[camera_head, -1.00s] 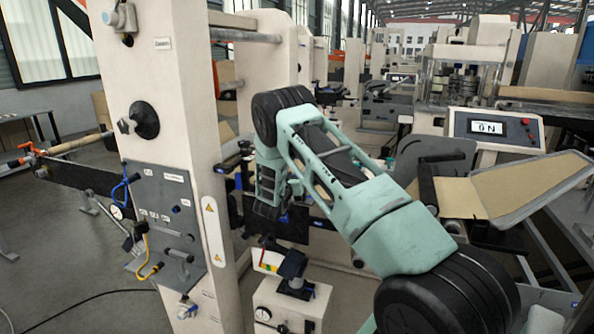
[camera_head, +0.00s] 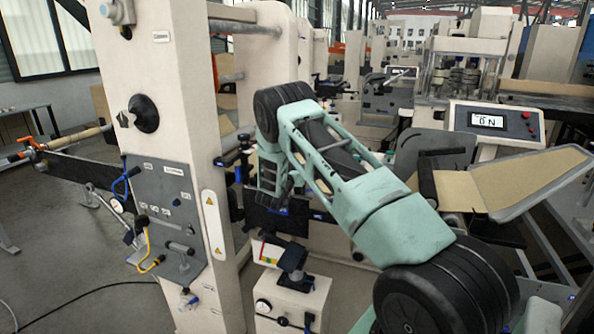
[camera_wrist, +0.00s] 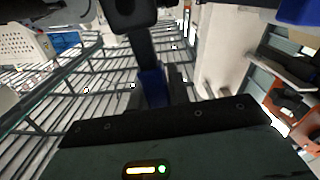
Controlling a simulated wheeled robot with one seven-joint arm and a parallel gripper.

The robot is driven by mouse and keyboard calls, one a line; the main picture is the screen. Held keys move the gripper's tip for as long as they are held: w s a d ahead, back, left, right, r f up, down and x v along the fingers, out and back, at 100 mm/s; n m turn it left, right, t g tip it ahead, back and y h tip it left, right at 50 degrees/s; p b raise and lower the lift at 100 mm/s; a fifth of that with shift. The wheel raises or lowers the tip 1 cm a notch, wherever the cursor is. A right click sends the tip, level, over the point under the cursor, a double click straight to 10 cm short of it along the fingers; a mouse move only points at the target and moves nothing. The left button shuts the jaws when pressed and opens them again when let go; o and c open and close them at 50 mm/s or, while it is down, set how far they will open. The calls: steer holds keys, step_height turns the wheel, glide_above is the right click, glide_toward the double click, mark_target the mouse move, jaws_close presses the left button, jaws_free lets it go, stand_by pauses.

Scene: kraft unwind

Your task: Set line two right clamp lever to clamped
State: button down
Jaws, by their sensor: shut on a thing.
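My gripper (camera_head: 277,203) hangs beside the cream machine frame, at the dark crossbar, in the camera_head view. My own forearm and wrist hide much of this area. In the camera_wrist view, a dark lever arm (camera_wrist: 141,48) runs down from the top to a blue end (camera_wrist: 152,90) at my gripper (camera_wrist: 160,102). My gripper looks shut on this lever, though its fingertips are hard to make out. No label shows which line or side the lever belongs to, and its clamped or unclamped position cannot be told.
A cream box (camera_head: 292,297) with a gauge and a black tilted piece stands below my gripper. A tall cream column (camera_head: 165,85) with a grey control panel (camera_head: 165,215) stands left. A tilted brown sheet (camera_head: 525,180) and a display reading "ON" (camera_head: 488,121) are at right.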

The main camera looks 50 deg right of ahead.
steer(key=w+f+n+b, duration=0.1)
steer(key=n+b, duration=0.1)
steer(key=n, duration=0.1)
steer(key=w+a+f+n+b, duration=0.1)
steer(key=w+n+b, duration=0.1)
steer(key=n, duration=0.1)
steer(key=w+a+f+n+b, duration=0.1)
steer(key=n+b, duration=0.1)
steer(key=shift+w+f+n+b, duration=0.2)
steer(key=shift+n+b, duration=0.15)
steer(key=shift+n, duration=0.05)
steer(key=n, duration=0.1)
steer(key=f+n+b, duration=0.1)
steer(key=n, duration=0.1)
steer(key=w+f+n, duration=0.1)
steer(key=shift+a+f+b, duration=0.15)
steer(key=shift+f+b, duration=0.1)
steer(key=shift+b, duration=0.1)
steer(key=shift+f+n+b, duration=0.45)
steer(key=shift+f+n, duration=0.35)
steer(key=shift+n, duration=0.7)
steer(key=c, duration=1.3)
jaws_free()
steer(key=shift+w, duration=0.1)
steer(key=b+v, duration=0.4)
steer(key=v, duration=1.3)
steer(key=shift+a+b, duration=0.25)
steer(key=shift+b, duration=0.15)
steer(key=shift+f, duration=0.1)
